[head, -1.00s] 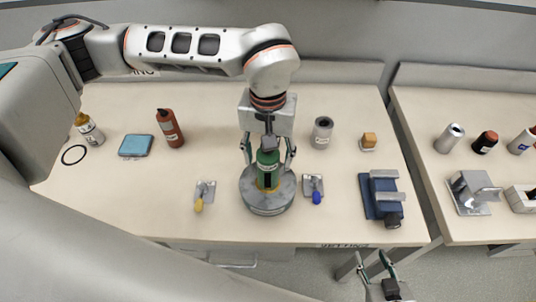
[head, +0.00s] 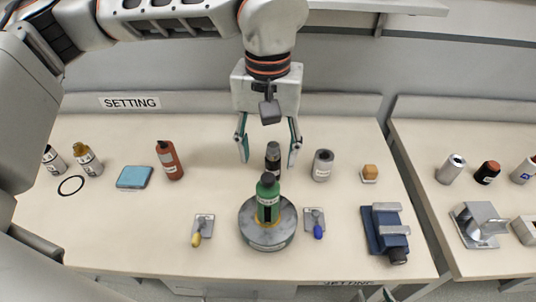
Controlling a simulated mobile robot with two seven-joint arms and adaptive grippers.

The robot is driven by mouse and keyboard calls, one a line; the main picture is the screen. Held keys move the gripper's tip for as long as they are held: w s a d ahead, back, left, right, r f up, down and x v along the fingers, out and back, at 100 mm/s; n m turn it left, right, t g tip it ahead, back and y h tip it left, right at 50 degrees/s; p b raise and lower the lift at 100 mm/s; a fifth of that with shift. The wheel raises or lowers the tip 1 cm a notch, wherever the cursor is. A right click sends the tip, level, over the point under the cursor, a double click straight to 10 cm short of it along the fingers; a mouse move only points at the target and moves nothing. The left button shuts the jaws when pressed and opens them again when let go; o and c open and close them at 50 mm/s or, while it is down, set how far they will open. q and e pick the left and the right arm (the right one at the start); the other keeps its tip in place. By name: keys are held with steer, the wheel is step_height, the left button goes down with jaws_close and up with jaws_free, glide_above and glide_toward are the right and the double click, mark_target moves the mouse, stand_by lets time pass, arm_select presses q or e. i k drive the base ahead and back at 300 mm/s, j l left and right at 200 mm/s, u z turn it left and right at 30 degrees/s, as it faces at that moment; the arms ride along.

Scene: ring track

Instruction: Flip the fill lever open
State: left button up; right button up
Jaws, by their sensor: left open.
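A lever with a yellow handle (head: 197,239) sits on a small metal plate left of the round grey stand. A lever with a blue handle (head: 318,232) sits on a similar plate to its right. Both handles point toward the front edge; I cannot tell which is the fill lever. A green bottle (head: 268,200) stands upright on the round stand (head: 267,239). My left gripper (head: 268,152) is open and empty, above and behind the green bottle, apart from both levers. Only the tips of my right gripper (head: 388,293) show at the bottom edge.
A dark bottle (head: 273,157) stands behind the green one. A grey cylinder (head: 322,165), an orange block (head: 370,173) and a blue vise (head: 385,232) are to the right. A brown bottle (head: 170,160) and blue pad (head: 134,177) are left. The table front between levers and edge is clear.

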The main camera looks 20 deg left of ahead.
mark_target(318, 234)
steer(key=k, duration=1)
